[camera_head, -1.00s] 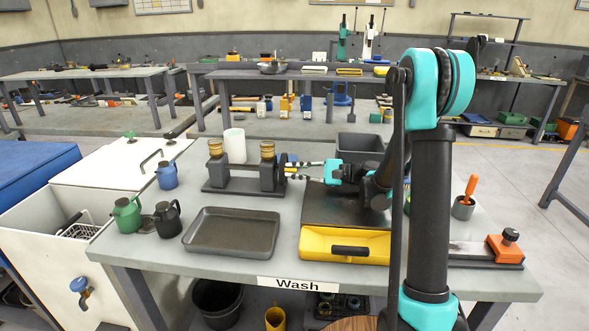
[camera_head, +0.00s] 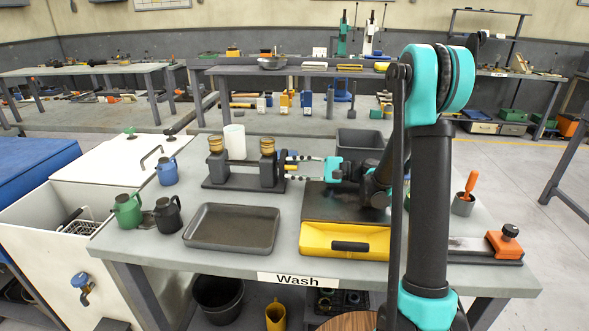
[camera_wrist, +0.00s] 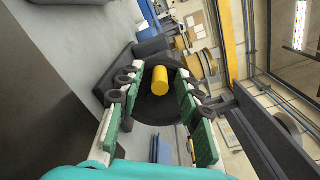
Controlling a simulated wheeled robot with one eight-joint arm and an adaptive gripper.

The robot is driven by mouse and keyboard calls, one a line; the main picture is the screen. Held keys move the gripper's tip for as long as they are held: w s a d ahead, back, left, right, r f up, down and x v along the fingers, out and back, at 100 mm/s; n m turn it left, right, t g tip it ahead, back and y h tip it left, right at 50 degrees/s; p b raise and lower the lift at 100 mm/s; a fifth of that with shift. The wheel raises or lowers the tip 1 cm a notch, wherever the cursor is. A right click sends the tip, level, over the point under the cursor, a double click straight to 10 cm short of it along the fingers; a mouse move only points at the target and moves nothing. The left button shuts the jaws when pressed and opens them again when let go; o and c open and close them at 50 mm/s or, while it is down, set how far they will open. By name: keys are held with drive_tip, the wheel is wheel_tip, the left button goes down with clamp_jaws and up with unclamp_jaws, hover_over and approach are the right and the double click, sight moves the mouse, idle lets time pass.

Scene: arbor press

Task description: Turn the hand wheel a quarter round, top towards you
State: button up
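The hand wheel is a black round disc (camera_wrist: 152,105) with a yellow knob (camera_wrist: 160,80) standing out towards the wrist camera. In the head view the wheel (camera_head: 282,172) is small and nearly edge-on at the right end of a dark two-post stand (camera_head: 232,185) with brass caps. My gripper (camera_head: 294,168) reaches in from the right at wheel height. It is open, and in the wrist view its two fingers lie on either side of the wheel and knob. I cannot tell whether a finger touches the wheel's rim. Nothing is held.
A grey tray (camera_head: 232,250) lies in front of the stand, and a yellow-fronted box (camera_head: 345,255) below my arm. A white cylinder (camera_head: 234,142) and a dark bin (camera_head: 360,142) stand behind. Green (camera_head: 127,209) and black jugs (camera_head: 168,214) are at left.

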drive_tip(key=d, duration=1.2)
drive_tip(key=shift+s, duration=0.2)
drive_tip(key=shift+c, duration=0.5)
